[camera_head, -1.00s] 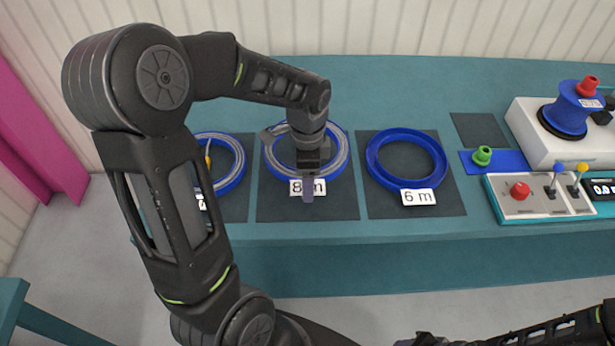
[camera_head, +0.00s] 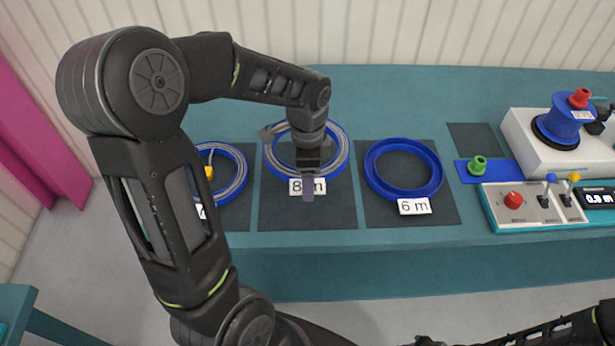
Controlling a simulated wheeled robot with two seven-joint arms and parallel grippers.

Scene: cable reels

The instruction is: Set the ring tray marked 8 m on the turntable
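The ring tray marked 8 m (camera_head: 342,150) is blue with grey cable coiled in it. It lies on the middle dark mat (camera_head: 330,210), and its white label is at its front. My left gripper (camera_head: 308,190) points down at this tray's front, with one finger in front of the label. The hand hides much of the tray's middle, and I cannot see whether the fingers touch or grip it. The turntable is not clearly identifiable; a blue reel with a red knob (camera_head: 568,122) sits on a white machine (camera_head: 530,140) at the right. My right gripper is not clearly visible.
An empty blue ring tray marked 6 m (camera_head: 435,180) lies right of the 8 m tray. Another tray with cable (camera_head: 240,180) lies left, partly behind my arm. A control panel with levers (camera_head: 530,205) and a green knob (camera_head: 477,165) are at the right.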

